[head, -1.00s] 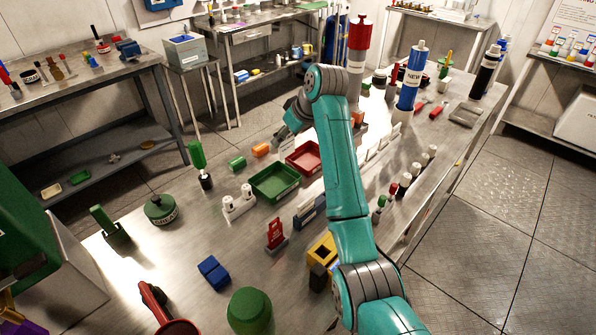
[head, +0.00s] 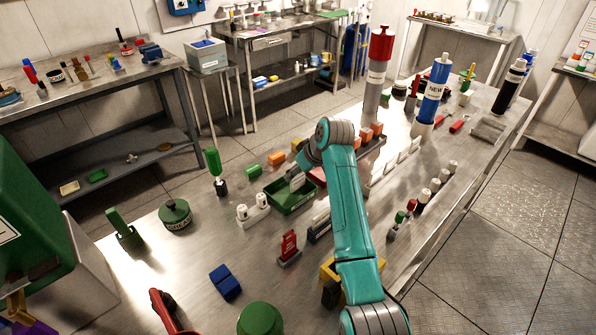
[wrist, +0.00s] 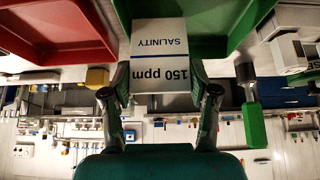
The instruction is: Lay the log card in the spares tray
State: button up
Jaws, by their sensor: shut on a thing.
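The log card (wrist: 165,45) is a white card reading "150 ppm SALINITY", upside down in the wrist view. My gripper (wrist: 163,88) is shut on its near end, one finger on each side. In the wrist view the card overlaps the edge of the green tray (wrist: 232,48), with the red tray (wrist: 60,52) to the left. In the head view my gripper (head: 297,180) is over the green tray (head: 272,193); the card cannot be made out there. My arm partly hides the red tray (head: 318,174). I see no label telling which tray is for spares.
A white holder with two white-capped items (head: 253,212) stands left of the green tray. Green and orange cylinders (head: 277,159) lie behind.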

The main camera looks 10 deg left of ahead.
jog(key=shift+f, duration=0.15)
jog(key=o, duration=1)
jog(key=v, duration=1.2)
